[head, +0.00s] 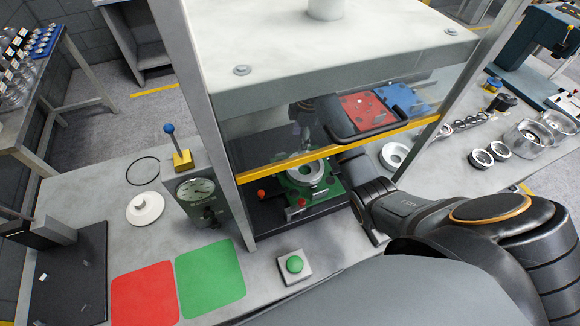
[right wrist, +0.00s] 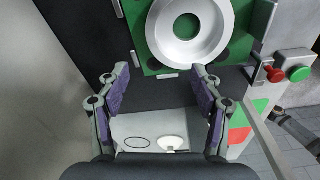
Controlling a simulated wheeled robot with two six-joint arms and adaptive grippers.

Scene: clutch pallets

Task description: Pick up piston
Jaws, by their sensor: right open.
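A pale ring-shaped part, which may be the piston, sits on a green fixture (head: 331,187) inside the press frame. The ring (head: 306,173) also shows large in the right wrist view (right wrist: 187,30), flat on the green plate. My right gripper (head: 303,122) is inside the press, above the ring and partly blurred behind the clear guard. In the right wrist view my right gripper (right wrist: 160,72) is open, with nothing between its fingers. The ring lies beyond the fingertips, apart from them. My left gripper is not in view.
The press's posts and yellow guard bar (head: 285,162) stand close around my right arm. Red pallet (head: 366,108) and blue pallet (head: 404,100) lie behind. A gauge (head: 196,190) and green button (head: 294,264) stand nearby. Metal parts (head: 530,138) fill the right bench.

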